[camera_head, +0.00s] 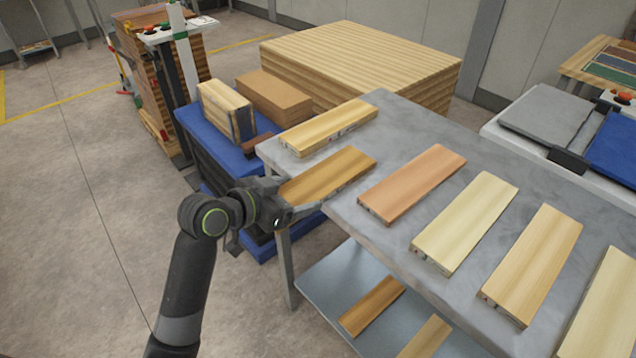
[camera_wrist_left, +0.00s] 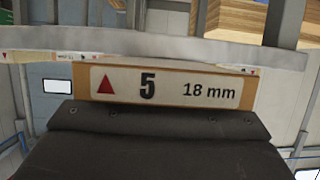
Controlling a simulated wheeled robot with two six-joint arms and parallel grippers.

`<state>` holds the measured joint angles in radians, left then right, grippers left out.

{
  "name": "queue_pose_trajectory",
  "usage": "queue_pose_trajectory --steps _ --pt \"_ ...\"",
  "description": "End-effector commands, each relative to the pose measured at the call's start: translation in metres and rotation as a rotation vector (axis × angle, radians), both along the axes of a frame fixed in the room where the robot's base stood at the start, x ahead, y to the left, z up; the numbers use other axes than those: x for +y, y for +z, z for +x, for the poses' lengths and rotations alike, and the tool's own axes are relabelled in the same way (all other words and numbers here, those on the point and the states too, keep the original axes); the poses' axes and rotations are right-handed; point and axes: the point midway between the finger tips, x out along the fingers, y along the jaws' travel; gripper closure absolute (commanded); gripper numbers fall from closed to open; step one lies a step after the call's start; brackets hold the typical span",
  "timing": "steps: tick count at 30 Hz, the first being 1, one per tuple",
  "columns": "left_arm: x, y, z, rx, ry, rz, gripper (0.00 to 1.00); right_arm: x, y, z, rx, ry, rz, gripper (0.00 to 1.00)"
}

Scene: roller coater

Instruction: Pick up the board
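Several boards lie on the grey table (camera_head: 398,135) in the head view. My left gripper (camera_head: 304,208) is at the table's left edge, at the near end of a golden-brown board (camera_head: 328,174). Its fingers are partly hidden beside and under that board, so their opening is unclear. In the left wrist view, a wood-edged end face with a label (camera_wrist_left: 165,87), reading "5" and "18 mm" with a red triangle, is close ahead. A dark part of my left gripper (camera_wrist_left: 150,145) fills the view below it. I cannot tell if the fingers grip it. My right gripper is out of view.
A pale board (camera_head: 328,126) lies behind the golden-brown one, and a reddish board (camera_head: 412,183) to its right. A lower shelf (camera_head: 345,278) holds more boards. A blue cart (camera_head: 215,150) with wood blocks and a large wood stack (camera_head: 365,58) stand behind. Floor at left is clear.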

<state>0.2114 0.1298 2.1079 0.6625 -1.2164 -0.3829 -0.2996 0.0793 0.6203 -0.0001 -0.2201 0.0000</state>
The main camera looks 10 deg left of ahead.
Motion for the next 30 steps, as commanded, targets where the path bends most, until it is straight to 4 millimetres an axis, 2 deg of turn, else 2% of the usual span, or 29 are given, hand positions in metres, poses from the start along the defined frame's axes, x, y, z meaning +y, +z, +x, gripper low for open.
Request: queue_pose_trajectory --steps 1,6,7,8,14,17,24,30 --pt "0.000 0.000 0.000 0.000 0.000 0.000 0.33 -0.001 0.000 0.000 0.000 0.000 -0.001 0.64" --pt "0.000 0.000 0.000 0.000 0.000 0.000 0.54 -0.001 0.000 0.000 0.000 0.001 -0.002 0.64" --pt "0.000 0.001 0.000 -0.002 0.000 -0.001 0.54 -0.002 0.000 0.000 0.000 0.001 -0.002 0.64" --pt "0.000 0.001 0.000 -0.002 0.000 -0.002 0.59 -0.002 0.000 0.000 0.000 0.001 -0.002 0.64" --pt "0.000 0.004 0.000 -0.003 0.000 -0.001 0.59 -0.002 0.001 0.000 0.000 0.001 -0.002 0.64" --pt "0.000 0.017 0.001 -0.008 -0.002 0.000 0.59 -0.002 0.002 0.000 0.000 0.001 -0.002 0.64" --pt "0.000 0.066 0.001 -0.011 -0.002 0.001 0.59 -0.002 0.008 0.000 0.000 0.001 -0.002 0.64" --pt "0.000 0.094 0.000 -0.006 -0.002 0.000 0.59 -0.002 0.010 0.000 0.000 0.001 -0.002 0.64"
